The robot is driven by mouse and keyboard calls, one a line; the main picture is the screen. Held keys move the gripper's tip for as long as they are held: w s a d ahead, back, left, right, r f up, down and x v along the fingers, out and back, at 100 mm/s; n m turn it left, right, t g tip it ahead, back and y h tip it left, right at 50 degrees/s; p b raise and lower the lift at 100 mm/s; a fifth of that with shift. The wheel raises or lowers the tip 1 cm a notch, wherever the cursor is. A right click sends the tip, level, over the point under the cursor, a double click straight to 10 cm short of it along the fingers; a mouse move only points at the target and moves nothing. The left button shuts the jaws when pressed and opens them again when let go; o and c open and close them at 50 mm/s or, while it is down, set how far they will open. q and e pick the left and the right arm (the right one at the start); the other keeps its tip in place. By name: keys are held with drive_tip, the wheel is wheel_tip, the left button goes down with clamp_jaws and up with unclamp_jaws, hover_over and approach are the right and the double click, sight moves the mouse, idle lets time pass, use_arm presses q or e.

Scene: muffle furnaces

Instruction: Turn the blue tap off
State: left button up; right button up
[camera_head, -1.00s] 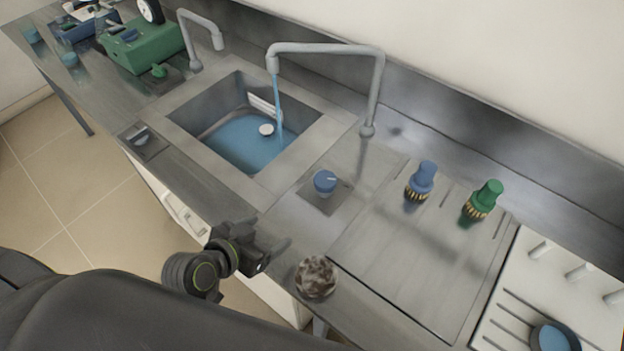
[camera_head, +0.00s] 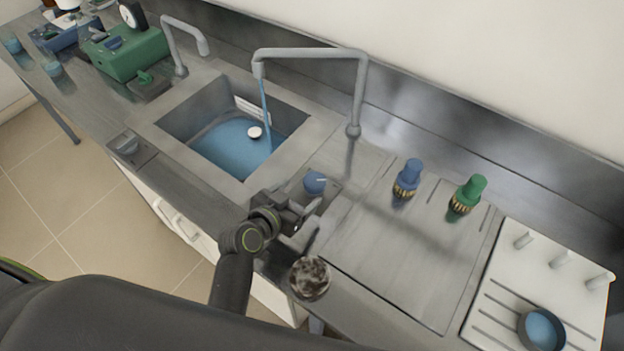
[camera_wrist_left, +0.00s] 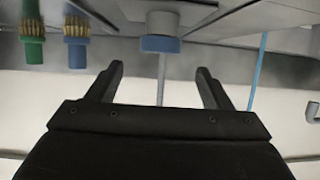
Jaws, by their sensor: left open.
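The blue tap knob (camera_head: 314,182) stands on a square plate to the right of the sink. Blue water (camera_head: 265,105) runs from the tall grey spout (camera_head: 310,54) into the sink. My left gripper (camera_head: 313,218) is open and empty, just in front of the knob and apart from it. In the left wrist view the blue knob (camera_wrist_left: 160,44) lies beyond my open fingers (camera_wrist_left: 160,70), centred between them. My right gripper does not show.
The sink (camera_head: 180,124) holds blue water and a white floating disc. A mottled round object (camera_head: 310,278) sits near the front edge. A white rack (camera_head: 500,318) is at right.

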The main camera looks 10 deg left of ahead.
sight(313, 181)
use_arm(q)
drive_tip(key=shift+p+x, duration=0.45)
drive_tip(key=shift+x, duration=3.05)
drive_tip(key=c, duration=1)
drive_tip(key=shift+o, duration=0.2)
drive_tip(key=shift+a+f+m+h+b, duration=0.2)
drive_tip(key=shift+m+h+b, duration=0.3)
drive_tip(key=shift+b, duration=0.45)
drive_tip(key=m+g+h+b, duration=0.2)
drive_tip(key=b, duration=0.1)
drive_tip(key=m+g+h+b, duration=0.1)
drive_tip(key=m+h+b, duration=0.1)
drive_tip(key=b, duration=0.2)
drive_tip(key=shift+w+a+f+m+g+b, duration=0.1)
drive_tip(key=shift+w+f+m+g+b, duration=0.1)
drive_tip(key=shift+m+g+b, duration=0.15)
drive_tip(key=shift+r+m+g+h+b, duration=0.35)
drive_tip(key=shift+m+g+h+b, duration=0.55)
drive_tip(key=shift+b, duration=0.15)
drive_tip(key=o, duration=1)
drive_tip(key=shift+c, duration=0.2)
